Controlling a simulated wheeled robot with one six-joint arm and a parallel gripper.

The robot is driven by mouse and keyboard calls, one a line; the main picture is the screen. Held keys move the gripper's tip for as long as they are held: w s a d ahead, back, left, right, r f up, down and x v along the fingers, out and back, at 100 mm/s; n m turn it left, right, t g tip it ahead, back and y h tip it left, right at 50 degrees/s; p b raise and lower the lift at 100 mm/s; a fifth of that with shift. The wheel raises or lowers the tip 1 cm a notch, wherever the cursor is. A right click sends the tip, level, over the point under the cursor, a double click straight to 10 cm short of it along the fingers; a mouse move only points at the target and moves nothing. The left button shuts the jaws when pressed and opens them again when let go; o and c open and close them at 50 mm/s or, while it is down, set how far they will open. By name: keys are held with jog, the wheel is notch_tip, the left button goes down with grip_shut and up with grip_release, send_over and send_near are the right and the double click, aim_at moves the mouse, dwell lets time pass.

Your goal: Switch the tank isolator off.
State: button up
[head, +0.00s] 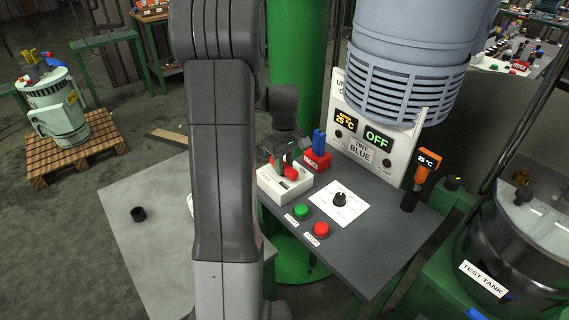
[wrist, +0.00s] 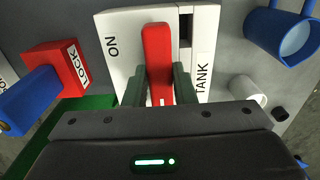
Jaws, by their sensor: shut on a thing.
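The tank isolator is a white box (head: 268,184) on the grey bench, partly behind my arm in the head view. In the wrist view the box (wrist: 128,28) bears the words ON and TANK. Its red handle (wrist: 157,45) stands in the middle, beside a dark slot. My gripper (wrist: 159,88) has one dark finger on each side of the handle and is shut on it. In the head view my gripper (head: 283,160) is over the box, and part of the handle is hidden.
A red lock block (wrist: 70,62) with a blue part (wrist: 28,98) stands close to the isolator. A green button (head: 301,210), a red button (head: 321,229) and a black knob (head: 340,199) are in front. A blue mug (wrist: 285,38) lies close by in the wrist view.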

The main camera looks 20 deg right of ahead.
aim_at(285, 165)
jog(key=o, duration=1)
notch_tip(285, 165, up, 14)
jog(key=shift+f+b, duration=0.1)
jog(key=shift+b, duration=0.25)
notch_tip(285, 165, down, 14)
jog(key=shift+r+p, duration=0.1)
jog(key=shift+p, duration=0.25)
